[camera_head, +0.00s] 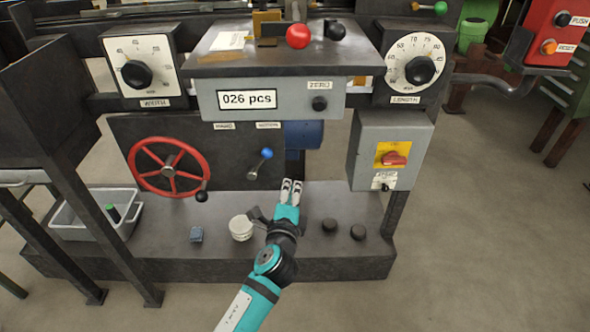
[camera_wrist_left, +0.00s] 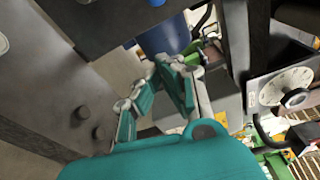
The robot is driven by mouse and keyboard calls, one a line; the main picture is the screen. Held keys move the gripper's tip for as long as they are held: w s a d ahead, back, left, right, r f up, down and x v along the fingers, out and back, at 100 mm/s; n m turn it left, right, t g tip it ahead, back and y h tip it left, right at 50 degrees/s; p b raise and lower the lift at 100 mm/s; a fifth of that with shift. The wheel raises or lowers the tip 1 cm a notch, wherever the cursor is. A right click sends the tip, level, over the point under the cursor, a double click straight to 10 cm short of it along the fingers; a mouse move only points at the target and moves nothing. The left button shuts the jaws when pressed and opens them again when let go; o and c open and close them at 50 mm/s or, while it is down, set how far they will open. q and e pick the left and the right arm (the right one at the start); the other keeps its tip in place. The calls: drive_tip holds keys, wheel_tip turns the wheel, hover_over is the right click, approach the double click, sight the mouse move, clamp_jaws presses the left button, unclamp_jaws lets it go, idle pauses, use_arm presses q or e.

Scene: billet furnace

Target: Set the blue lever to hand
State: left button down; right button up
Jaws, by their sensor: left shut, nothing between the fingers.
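The blue-knobbed lever (camera_head: 266,154) sticks out of the dark front panel of the machine. It leans up and to the right from its pivot, toward the right one of two small labels. The left label (camera_head: 224,126) seems to read HAND and the right label (camera_head: 268,125) MOTOR. My left gripper (camera_head: 291,184) is shut and empty, below and to the right of the lever, apart from it in the picture. Its fingers also show in the left wrist view (camera_wrist_left: 166,78), where I cannot make out the lever. My right gripper is not in view.
A red handwheel (camera_head: 169,168) is left of the lever, and a grey switch box (camera_head: 366,140) with a red knob is to the right. A blue cylinder (camera_head: 304,134) sits behind. The base ledge holds a grey bin (camera_head: 72,224), a white round piece (camera_head: 240,228) and dark pucks (camera_head: 358,232).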

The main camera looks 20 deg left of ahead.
sight(260, 164)
use_arm(q)
drive_tip(key=shift+d+r, duration=0.1)
drive_tip(key=shift+r, duration=0.4)
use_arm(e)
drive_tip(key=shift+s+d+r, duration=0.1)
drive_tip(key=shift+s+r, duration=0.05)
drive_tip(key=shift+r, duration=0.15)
use_arm(q)
drive_tip(key=shift+w, duration=0.1)
drive_tip(key=w+a, duration=0.1)
drive_tip(key=w, duration=0.1)
drive_tip(key=w+a, duration=0.2)
drive_tip(key=w, duration=0.1)
drive_tip(key=w+a+b, duration=0.1)
drive_tip(key=w+a, duration=0.1)
drive_tip(key=w, duration=0.1)
drive_tip(key=shift+r, duration=0.15)
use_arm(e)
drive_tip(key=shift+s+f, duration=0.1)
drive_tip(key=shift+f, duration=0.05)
use_arm(q)
drive_tip(key=shift+r, duration=0.1)
